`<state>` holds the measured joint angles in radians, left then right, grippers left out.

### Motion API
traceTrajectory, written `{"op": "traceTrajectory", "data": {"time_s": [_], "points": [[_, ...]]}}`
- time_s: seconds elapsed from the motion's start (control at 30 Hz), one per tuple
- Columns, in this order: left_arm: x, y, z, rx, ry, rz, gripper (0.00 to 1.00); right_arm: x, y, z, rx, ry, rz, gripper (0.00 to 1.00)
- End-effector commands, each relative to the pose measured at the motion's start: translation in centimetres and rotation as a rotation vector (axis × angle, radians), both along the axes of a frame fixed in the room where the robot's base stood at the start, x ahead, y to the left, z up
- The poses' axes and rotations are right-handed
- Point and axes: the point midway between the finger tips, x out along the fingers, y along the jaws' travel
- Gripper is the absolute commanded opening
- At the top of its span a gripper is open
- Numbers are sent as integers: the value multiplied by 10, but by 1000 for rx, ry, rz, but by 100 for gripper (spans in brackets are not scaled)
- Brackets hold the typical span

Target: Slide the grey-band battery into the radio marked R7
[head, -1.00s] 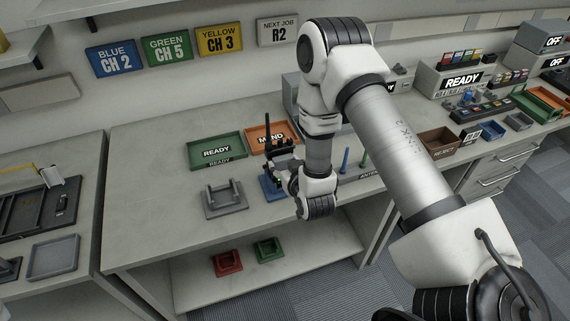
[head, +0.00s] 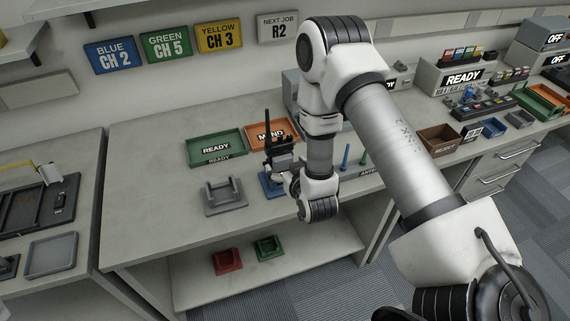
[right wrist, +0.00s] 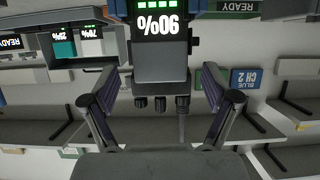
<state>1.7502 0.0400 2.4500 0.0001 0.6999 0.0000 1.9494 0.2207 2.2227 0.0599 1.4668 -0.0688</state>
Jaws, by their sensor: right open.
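My right gripper (head: 279,155) is above the blue stand (head: 272,186) on the middle bench. In the right wrist view its fingers (right wrist: 162,88) are apart, on either side of a dark radio (right wrist: 160,66) that appears upside down, with knobs, an antenna and a lit "90%" screen. I cannot tell whether the fingers touch it. In the head view the antenna (head: 267,122) stands up beside the gripper. No R7 mark is readable, and I cannot make out a grey-band battery. My left gripper is out of view.
A grey cradle (head: 224,196) stands left of the blue stand. A green READY tray (head: 215,158) and an orange tray (head: 258,131) lie behind. Thin coloured posts (head: 346,157) stand to the right. The bench's left part is clear. Red (head: 228,262) and green (head: 268,248) holders sit on the lower shelf.

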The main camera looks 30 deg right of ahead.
Motion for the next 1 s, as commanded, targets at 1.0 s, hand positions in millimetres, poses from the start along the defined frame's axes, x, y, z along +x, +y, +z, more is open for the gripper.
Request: {"op": "traceTrajectory", "data": {"time_s": [1.0], "points": [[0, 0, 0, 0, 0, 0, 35, -62, 15, 16, -2, 20, 5, 87]]}}
